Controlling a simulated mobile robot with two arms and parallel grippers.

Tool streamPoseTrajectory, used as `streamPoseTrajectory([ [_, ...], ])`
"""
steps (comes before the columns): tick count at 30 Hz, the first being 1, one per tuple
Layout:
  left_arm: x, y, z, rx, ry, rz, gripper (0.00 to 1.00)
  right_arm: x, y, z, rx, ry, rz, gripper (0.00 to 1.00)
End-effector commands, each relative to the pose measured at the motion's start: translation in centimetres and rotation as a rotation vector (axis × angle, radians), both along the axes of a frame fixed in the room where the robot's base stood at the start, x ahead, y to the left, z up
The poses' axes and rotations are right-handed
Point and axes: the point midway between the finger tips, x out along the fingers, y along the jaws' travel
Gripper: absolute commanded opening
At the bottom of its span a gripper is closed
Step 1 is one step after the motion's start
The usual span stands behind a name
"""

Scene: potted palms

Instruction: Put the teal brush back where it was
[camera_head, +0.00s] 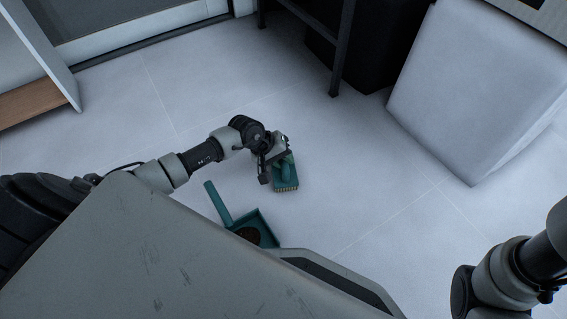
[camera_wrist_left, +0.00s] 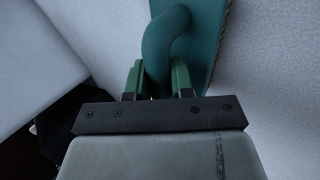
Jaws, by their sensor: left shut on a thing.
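The teal brush (camera_head: 286,177) is in my left gripper (camera_head: 275,161), beyond the dustpan in the head view. Its bristles show along its near edge. In the left wrist view the green fingers of my left gripper (camera_wrist_left: 157,80) are shut on the curved handle of the teal brush (camera_wrist_left: 205,40). I cannot tell whether the brush touches the floor. The teal dustpan (camera_head: 262,229) lies on the floor nearer to me, with brown matter in its pan and its handle pointing up and left. My right gripper is not in view.
A white block-shaped seat (camera_head: 470,90) stands at the right. A dark metal leg (camera_head: 343,50) stands at the top middle. A shelf with a wooden board (camera_head: 35,103) is at the upper left. The pale tiled floor (camera_head: 390,210) is clear right of the brush.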

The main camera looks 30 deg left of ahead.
Motion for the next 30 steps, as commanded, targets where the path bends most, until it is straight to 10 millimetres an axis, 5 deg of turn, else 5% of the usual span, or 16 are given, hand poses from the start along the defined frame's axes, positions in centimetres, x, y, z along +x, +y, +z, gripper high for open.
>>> streamPoseTrajectory([
  [11, 0.1, 0.0, -0.5, 0.001, -0.002, 0.000, 0.00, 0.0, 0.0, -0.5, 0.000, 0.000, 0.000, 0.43],
  [12, 0.0, 0.0, -0.4, 0.001, -0.001, 0.000, 0.26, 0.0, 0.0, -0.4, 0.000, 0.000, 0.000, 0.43],
  [17, 0.0, 0.0, -0.3, 0.001, -0.001, 0.001, 0.48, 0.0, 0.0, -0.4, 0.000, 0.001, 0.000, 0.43],
  [30, -0.3, 0.5, 1.2, 0.003, -0.001, 0.000, 0.48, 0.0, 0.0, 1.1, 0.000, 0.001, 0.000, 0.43],
])
